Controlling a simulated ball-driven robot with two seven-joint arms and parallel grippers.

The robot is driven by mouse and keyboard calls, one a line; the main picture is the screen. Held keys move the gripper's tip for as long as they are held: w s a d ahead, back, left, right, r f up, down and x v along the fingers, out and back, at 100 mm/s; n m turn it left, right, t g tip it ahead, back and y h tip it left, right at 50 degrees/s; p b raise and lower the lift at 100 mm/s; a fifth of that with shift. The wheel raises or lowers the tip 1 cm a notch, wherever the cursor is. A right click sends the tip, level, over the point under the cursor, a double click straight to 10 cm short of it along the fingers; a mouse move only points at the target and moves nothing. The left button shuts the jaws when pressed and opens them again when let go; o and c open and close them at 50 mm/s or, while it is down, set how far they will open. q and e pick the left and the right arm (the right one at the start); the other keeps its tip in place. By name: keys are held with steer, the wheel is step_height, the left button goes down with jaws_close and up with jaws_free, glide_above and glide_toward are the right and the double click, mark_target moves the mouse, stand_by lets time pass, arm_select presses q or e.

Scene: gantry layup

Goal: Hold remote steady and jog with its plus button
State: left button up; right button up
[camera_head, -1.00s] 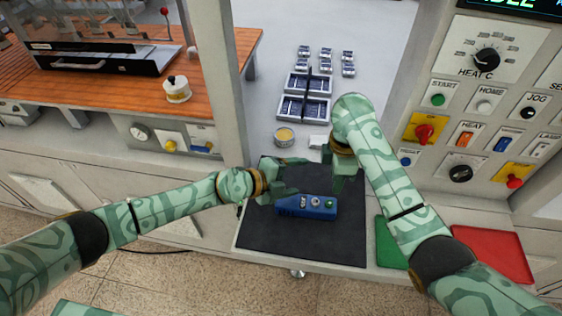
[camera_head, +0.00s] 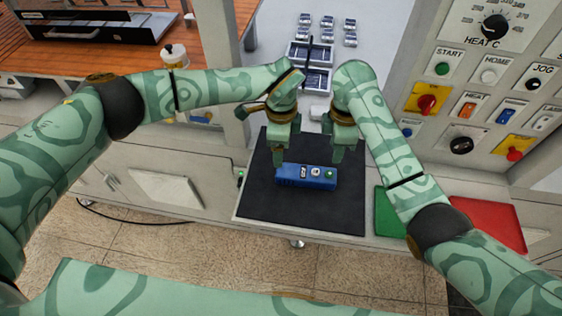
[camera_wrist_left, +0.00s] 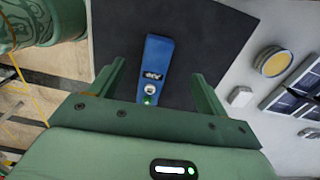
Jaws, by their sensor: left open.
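The blue remote (camera_head: 307,176) lies flat on the black mat (camera_head: 300,216). Its label, a pale round button and a green button run left to right in the head view. My left gripper (camera_head: 281,150) points down above the remote's left part. In the left wrist view the remote (camera_wrist_left: 155,68) shows between the open, empty fingers of my left gripper (camera_wrist_left: 158,70), with a gap on both sides. My right gripper (camera_head: 337,157) points down beside and behind the remote's right end, apart from it. Its finger gap is unclear. I cannot make out a plus sign.
The control panel (camera_head: 480,90) with knobs and buttons stands at the right. Green (camera_head: 390,213) and red (camera_head: 487,225) pads lie right of the mat. A yellow-topped tin (camera_wrist_left: 273,63) and blue-celled panels (camera_head: 310,66) are behind. The mat's front is clear.

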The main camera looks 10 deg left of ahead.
mark_target(281, 170)
arm_select(q)
step_height(281, 170, down, 12)
steer(key=shift+f, duration=0.15)
steer(key=c, duration=1.2)
steer(key=shift+c, duration=0.2)
arm_select(e)
jaws_close()
stand_by(0.7)
